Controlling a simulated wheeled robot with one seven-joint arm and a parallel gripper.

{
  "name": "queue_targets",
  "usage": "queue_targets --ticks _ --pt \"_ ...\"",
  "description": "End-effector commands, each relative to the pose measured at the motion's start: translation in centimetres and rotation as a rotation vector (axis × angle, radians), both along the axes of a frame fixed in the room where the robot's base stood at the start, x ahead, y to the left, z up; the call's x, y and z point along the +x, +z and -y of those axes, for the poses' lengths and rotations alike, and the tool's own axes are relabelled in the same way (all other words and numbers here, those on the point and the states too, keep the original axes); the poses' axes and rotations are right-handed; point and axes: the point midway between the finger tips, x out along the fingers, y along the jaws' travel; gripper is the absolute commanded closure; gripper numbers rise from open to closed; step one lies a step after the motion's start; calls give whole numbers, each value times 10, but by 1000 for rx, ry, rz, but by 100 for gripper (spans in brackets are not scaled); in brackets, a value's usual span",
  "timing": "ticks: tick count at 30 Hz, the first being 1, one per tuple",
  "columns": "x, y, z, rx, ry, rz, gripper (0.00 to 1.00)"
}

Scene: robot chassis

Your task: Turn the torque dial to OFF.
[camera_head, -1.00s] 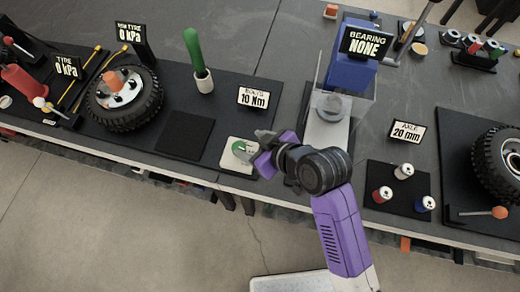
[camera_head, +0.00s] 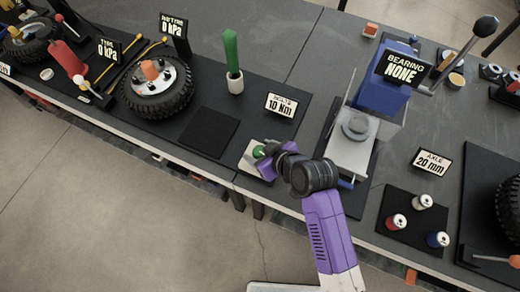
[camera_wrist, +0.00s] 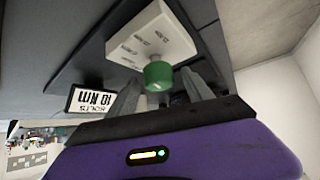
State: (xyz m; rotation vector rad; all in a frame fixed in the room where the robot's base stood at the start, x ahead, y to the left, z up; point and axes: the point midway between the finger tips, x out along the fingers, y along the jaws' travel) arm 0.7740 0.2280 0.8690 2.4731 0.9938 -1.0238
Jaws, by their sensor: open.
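The torque dial is a round green knob (camera_head: 258,152) on a white plate (camera_head: 249,163) at the table's front edge; its plate carries several small printed labels. In the wrist view the green knob (camera_wrist: 158,76) stands out from the white plate (camera_wrist: 140,40), between my finger tips. The labels there are too small and tilted to read. My gripper (camera_head: 263,150) is open, with one finger on each side of the knob; I cannot tell whether either touches it.
A green-handled tool (camera_head: 234,65) stands upright behind the plate. An empty black mat (camera_head: 208,132) lies to its left, with a wheel (camera_head: 157,92) beyond. A grey and blue press (camera_head: 357,135) stands close on the right, with several cans (camera_head: 415,215) further right.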

Motion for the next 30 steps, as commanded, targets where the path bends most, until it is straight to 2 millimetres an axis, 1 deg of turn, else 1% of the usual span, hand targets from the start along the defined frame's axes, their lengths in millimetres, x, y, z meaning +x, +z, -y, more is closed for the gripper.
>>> queue_targets --ticks 3,5,9,11,12,17,23,30 --pt "0 0 0 0 0 0 41" --pt "0 0 0 0 0 0 52" --pt "0 0 0 0 0 0 80" --pt "0 0 0 0 0 0 92" --pt "0 0 0 0 0 0 100" --pt "0 0 0 -1 4 -1 100" --pt "1 -1 1 0 52 0 100" --pt "2 -2 1 1 208 1 100"
